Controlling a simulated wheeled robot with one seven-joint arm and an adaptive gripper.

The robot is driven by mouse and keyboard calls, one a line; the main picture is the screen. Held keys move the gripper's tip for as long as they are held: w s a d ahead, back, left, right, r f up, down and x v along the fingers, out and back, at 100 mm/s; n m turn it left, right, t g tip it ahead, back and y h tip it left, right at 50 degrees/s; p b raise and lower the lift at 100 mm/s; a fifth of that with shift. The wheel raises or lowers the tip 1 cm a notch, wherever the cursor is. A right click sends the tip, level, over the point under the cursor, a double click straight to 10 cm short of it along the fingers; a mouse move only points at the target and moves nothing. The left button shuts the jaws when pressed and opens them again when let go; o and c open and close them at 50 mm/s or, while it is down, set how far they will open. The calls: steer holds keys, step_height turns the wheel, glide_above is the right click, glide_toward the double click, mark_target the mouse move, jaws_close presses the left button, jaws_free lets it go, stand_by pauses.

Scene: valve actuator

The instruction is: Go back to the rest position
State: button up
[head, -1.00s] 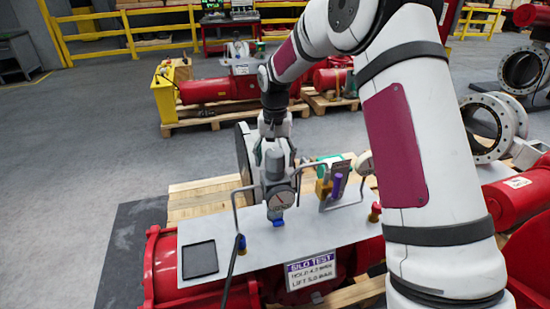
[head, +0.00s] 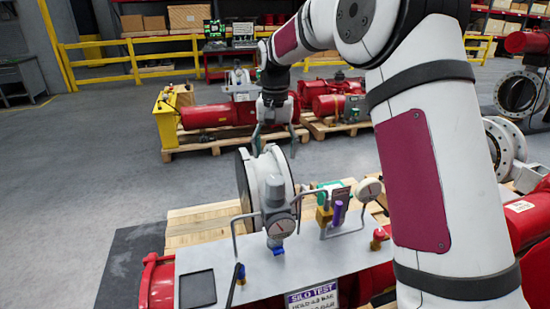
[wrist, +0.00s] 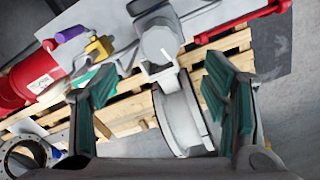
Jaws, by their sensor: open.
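My gripper (head: 273,146) is open and empty in the head view, pointing down above and behind the round flanged valve body (head: 270,178). In the wrist view its two green-padded fingers (wrist: 168,98) are spread wide, with the flanged body (wrist: 185,118) showing below and between them. The pressure regulator with a gauge (head: 279,226) stands on the grey panel (head: 240,262) in front of the flange, apart from the fingers.
A black square tray (head: 197,289) lies on the panel's left. Purple (head: 338,213) and brass fittings and a second gauge (head: 369,189) stand to the right. A wooden pallet (head: 205,220) lies under the assembly. Open floor (head: 110,150) is at left.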

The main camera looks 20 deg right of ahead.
steer(key=s+r+n+t, duration=0.1)
steer(key=s+r+t, duration=0.1)
steer(key=s+r, duration=0.55)
steer(key=s+r+n+t, duration=0.15)
steer(key=s+r, duration=0.25)
steer(key=s, duration=0.7)
steer(key=s+f+n+t, duration=0.2)
steer(key=s+f, duration=0.1)
steer(key=s, duration=1.4)
steer(key=shift+f+n, duration=0.1)
steer(key=shift+n, duration=0.15)
